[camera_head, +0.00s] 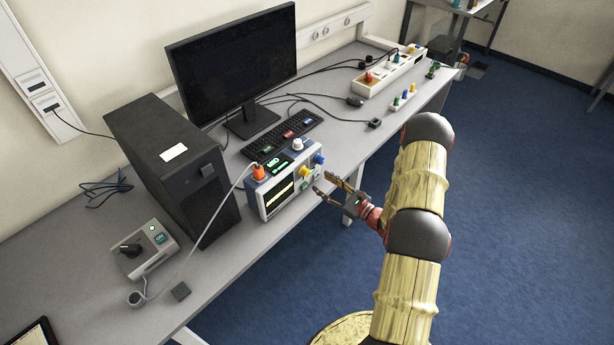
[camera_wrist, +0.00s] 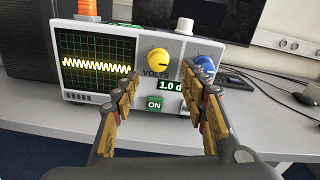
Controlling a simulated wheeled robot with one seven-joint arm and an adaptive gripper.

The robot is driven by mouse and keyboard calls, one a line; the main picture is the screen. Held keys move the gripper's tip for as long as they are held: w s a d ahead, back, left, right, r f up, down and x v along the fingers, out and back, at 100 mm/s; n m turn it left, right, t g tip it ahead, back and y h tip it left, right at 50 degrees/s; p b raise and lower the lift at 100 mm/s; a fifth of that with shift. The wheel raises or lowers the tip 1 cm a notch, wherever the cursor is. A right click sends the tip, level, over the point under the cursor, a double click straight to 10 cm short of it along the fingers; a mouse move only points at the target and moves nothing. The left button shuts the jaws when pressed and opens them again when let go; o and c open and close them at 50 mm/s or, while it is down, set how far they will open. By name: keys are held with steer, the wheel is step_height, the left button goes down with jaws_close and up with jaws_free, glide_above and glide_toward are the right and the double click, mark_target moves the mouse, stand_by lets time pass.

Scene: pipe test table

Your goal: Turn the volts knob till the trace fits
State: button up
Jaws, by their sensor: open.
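The oscilloscope (camera_head: 284,179) stands near the front edge of the desk, and its face fills the wrist view. Its yellow volts knob (camera_wrist: 158,62) has VOLTS printed below it and a dark pointer mark toward the right. The screen (camera_wrist: 96,66) shows a yellow wavy trace (camera_wrist: 96,67) of small height across its middle. A small display (camera_wrist: 172,85) reads "1.0 d", its end hidden by a finger. My gripper (camera_wrist: 161,96) is open and empty in front of the panel, fingers either side below the knob, apart from it. The gripper also shows in the head view (camera_head: 333,190).
A blue knob (camera_wrist: 203,68) sits right of the volts knob, partly behind my right finger. A green ON button (camera_wrist: 155,104) is below. An orange plug (camera_head: 259,172) with a grey cable stands on top at left. A black computer tower (camera_head: 170,165) is left of the oscilloscope.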

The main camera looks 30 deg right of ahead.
mark_target(308, 175)
steer(key=x, duration=0.7)
steer(key=shift+w+a+b, duration=0.15)
steer(key=shift+b, duration=0.25)
steer(key=shift+c, duration=0.3)
jaws_close()
